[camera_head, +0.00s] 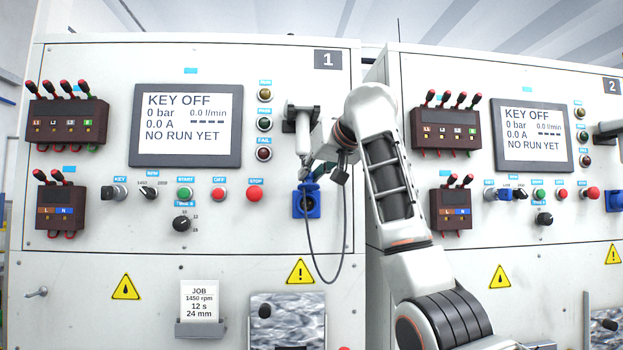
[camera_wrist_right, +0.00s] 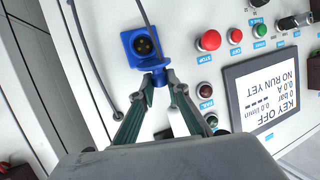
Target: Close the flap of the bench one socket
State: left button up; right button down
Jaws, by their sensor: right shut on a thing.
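The blue bench one socket (camera_head: 304,204) is on the front panel under the number 1 plate. Its face with dark pin holes shows uncovered in the right wrist view (camera_wrist_right: 143,46), so the flap stands open. The blue flap (camera_wrist_right: 157,78) is at the socket's edge, between my fingertips. My right gripper (camera_head: 309,182) reaches in from the right just above the socket. In the right wrist view, my right gripper (camera_wrist_right: 158,84) is shut on the flap. In the head view the fingers and flap are small and partly hidden. My left gripper is not in view.
A thin dark cable (camera_head: 318,268) hangs in a loop below the socket and passes close by it. A red STOP button (camera_head: 254,194) lies to the left. A grey holder (camera_head: 302,128) protrudes above. Bench two (camera_head: 500,250) stands to the right.

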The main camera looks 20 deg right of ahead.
aim_at(309, 186)
jog(key=shift+s+f+t+b, duration=0.1)
jog(key=shift+f+t+b, duration=0.25)
jog(key=shift+b, duration=0.25)
jog(key=shift+s+f+b, duration=0.1)
jog(key=shift+f+b, duration=0.15)
jog(key=shift+b, duration=0.3)
jog(key=t+b, duration=0.1)
jog(key=f+n+t+b, duration=0.1)
jog(key=b, duration=0.1)
jog(key=shift+s+a+f+t, duration=0.1)
jog(key=shift+s+a+t, duration=0.05)
jog(key=shift+s+t, duration=0.15)
jog(key=shift+t, duration=0.35)
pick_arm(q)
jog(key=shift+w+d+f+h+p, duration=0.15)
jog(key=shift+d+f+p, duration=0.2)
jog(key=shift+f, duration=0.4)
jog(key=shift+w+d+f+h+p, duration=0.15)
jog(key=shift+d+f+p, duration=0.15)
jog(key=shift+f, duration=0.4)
pick_arm(e)
jog(key=shift+s+f+n+t, duration=0.2)
jog(key=shift+f+n+t, duration=0.25)
jog(key=shift+t, duration=0.55)
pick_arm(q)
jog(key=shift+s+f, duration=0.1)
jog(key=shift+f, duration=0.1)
